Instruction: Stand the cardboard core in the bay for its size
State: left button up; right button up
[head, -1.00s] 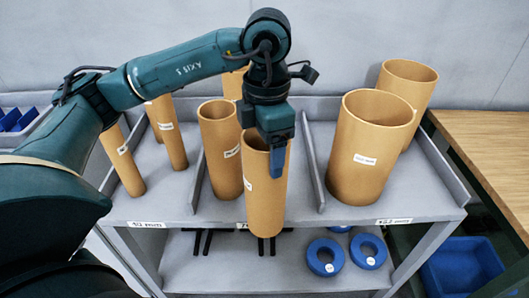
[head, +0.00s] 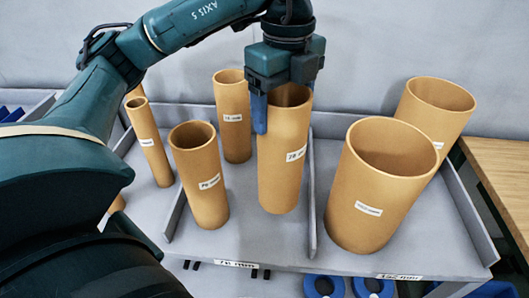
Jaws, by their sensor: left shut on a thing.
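My left gripper (head: 285,85) is shut on the rim of a tan cardboard core (head: 283,155) with a white label. This core is upright in the middle bay, close to the divider on its right. I cannot tell for sure whether its base touches the shelf (head: 245,235). Two other cores of similar width stand in the middle bay, one at the front left (head: 203,185) and one at the back (head: 233,120). The middle bay's front label (head: 235,264) is hard to read. My right gripper is not in view.
Two wide cores stand in the right bay, one in front (head: 365,195) and one behind (head: 440,105). Thin cores (head: 150,145) stand in the left bay, partly behind my arm. Low dividers (head: 312,200) separate the bays. A wooden bench (head: 500,165) is at the right.

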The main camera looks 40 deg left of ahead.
aim_at(281, 155)
pick_arm(q)
notch_tip(281, 155, down, 9)
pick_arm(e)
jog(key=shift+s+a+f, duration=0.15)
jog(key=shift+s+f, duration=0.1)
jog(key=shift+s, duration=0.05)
pick_arm(q)
jog(key=shift+f+b, duration=0.2)
jog(key=shift+b, duration=0.25)
jog(key=o, duration=1.5)
jog(key=shift+s+r, duration=0.1)
jog(key=shift+c, duration=0.2)
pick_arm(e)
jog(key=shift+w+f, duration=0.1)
